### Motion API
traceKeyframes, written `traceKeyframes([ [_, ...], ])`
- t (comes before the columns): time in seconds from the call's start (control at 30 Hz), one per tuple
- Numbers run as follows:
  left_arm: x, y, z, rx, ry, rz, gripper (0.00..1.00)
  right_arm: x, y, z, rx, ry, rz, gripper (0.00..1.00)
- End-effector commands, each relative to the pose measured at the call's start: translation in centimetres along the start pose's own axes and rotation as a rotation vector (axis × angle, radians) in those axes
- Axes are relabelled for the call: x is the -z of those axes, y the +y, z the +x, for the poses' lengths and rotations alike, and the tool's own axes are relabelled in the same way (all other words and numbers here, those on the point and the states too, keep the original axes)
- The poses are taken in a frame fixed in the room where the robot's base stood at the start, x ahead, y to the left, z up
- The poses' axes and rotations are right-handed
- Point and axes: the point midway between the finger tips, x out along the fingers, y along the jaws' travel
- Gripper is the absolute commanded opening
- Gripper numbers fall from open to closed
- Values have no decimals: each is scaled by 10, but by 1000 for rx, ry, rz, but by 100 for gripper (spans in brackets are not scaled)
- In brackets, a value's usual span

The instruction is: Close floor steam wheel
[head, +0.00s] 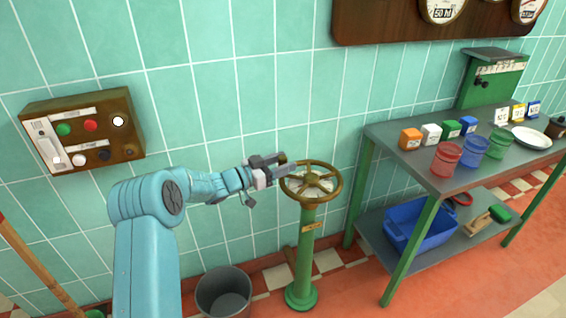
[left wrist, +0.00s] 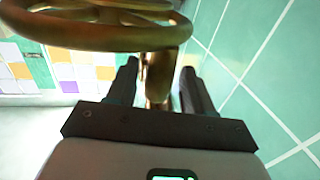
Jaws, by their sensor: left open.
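The floor steam wheel (head: 328,186) is a brass handwheel with spokes on top of a green floor post (head: 305,245), in front of the tiled wall. My left gripper (head: 286,165) is at the wheel's left rim in the head view. In the left wrist view the wheel (left wrist: 95,37) fills the upper left, and its brass hub shows beyond my two dark fingers. The fingers of my left gripper (left wrist: 157,85) are apart, with a brass part seen between them. I cannot tell whether they touch it. My right gripper is not in view.
A wooden control box (head: 82,130) with coloured buttons hangs on the wall at left. A grey bucket (head: 223,293) stands left of the post. A metal table (head: 400,165) with cups, small boxes and a blue bin (head: 420,228) below stands at right.

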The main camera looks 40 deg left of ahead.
Motion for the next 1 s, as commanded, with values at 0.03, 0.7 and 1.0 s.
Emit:
traceKeyframes([
  [0.03, 1, -1, -7, 3, -1, 0, 51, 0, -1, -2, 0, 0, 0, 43],
  [0.7, 1, 0, -151, 3, 0, 1, 51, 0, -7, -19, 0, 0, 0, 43],
  [1.0, 1, 0, -158, 1, 2, 2, 51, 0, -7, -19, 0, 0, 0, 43],
])
